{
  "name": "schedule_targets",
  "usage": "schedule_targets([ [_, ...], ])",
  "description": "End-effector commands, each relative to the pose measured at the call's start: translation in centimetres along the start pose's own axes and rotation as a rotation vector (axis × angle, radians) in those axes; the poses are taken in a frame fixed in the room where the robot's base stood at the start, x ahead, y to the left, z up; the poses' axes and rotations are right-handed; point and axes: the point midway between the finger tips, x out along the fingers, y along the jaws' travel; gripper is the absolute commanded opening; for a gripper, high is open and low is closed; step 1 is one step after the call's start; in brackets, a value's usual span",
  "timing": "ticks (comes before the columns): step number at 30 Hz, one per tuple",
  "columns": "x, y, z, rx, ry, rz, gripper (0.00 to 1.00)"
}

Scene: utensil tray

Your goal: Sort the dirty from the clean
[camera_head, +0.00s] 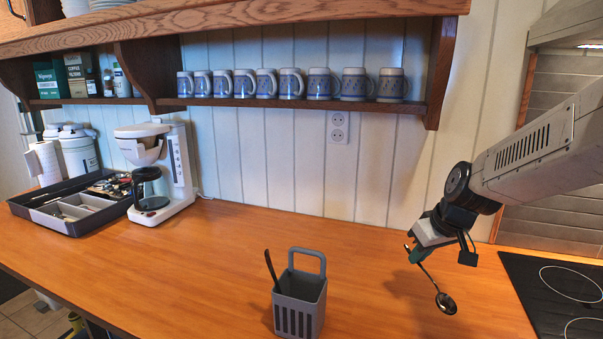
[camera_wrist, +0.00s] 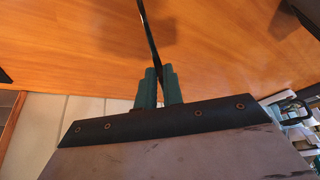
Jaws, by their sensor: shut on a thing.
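My gripper (camera_head: 417,255) is at the right, above the counter, shut on a spoon (camera_head: 445,302). The spoon hangs tilted, its dark bowl low and to the right. In the wrist view the green fingers (camera_wrist: 158,88) pinch the thin handle (camera_wrist: 150,40). A grey caddy (camera_head: 300,298) with a loop handle stands on the counter, left of my gripper. One dark utensil (camera_head: 270,268) leans out of it. A dark utensil tray (camera_head: 68,226) with lighter compartments and several utensils sits at the far left. I cannot tell whether the spoon is dirty.
A white coffee maker (camera_head: 160,170) stands right beside the tray. A paper towel roll (camera_head: 45,163) is behind the tray. A black cooktop (camera_head: 560,290) lies at the right. A shelf (camera_head: 300,103) with several mugs hangs above.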

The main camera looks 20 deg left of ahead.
Motion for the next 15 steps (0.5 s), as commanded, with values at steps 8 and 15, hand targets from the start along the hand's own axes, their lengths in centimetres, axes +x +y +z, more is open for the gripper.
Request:
schedule_targets([
  [8, -5.0, -15.4, -3.0, -0.332, 0.304, -0.215, 0.0],
  [15, -11.7, -25.8, -5.7, -0.571, 0.593, -0.51, 0.0],
])
